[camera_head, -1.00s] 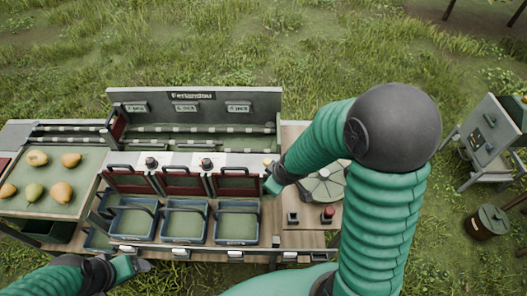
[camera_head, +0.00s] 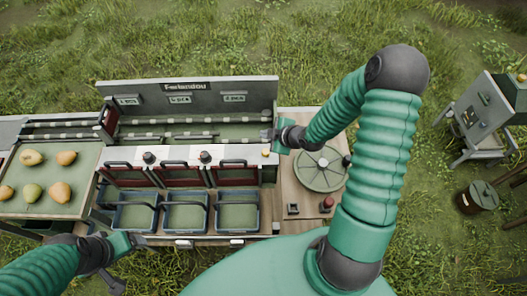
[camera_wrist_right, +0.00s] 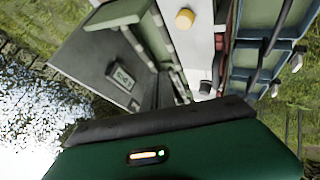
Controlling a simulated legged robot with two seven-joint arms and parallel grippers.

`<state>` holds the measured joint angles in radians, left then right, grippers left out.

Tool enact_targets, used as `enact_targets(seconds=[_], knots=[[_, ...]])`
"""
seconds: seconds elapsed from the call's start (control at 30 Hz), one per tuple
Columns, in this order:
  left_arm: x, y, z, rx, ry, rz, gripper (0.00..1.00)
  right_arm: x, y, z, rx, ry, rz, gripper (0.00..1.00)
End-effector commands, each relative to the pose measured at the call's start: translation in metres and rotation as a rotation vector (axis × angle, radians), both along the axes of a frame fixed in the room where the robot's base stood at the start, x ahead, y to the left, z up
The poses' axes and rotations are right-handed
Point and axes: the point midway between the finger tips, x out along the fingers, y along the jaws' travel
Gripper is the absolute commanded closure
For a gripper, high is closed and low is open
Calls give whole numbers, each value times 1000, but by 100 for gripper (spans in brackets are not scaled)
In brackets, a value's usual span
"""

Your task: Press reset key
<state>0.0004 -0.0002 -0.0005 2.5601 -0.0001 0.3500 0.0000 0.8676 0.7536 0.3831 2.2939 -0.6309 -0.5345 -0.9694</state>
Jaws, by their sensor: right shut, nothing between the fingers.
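A small round yellow button (camera_head: 265,153) stands at the right end of the white strip on the sorting bench. It also shows as a yellow knob in the right wrist view (camera_wrist_right: 185,18). I cannot read any label that marks it as the reset key. My right gripper (camera_head: 272,136) is shut and empty, just beyond the button and apart from it, by the right end of the rail trough. My left gripper (camera_head: 132,241) is at the lower left near the bench's front edge; its jaw state is unclear.
Several blue bins (camera_head: 238,214) sit below red flaps along the bench. A tray of pears (camera_head: 82,208) is at the left. A round green disc (camera_head: 318,172), a red knob (camera_head: 327,203) and a small dark square key (camera_head: 293,208) lie on the right side.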

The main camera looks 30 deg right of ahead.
Motion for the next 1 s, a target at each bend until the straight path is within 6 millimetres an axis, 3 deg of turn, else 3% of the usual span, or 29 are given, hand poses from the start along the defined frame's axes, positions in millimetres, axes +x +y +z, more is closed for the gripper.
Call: enact_targets(seconds=[0.5, 1.0], knots=[[0, -1, -67, 0, 0, -1, 21, -1, 2, -75, -3, 1, -1, 100], [0, -1, -71, 0, 0, -1, 21, -1, -1, -81, -1, 1, -2, 100]])
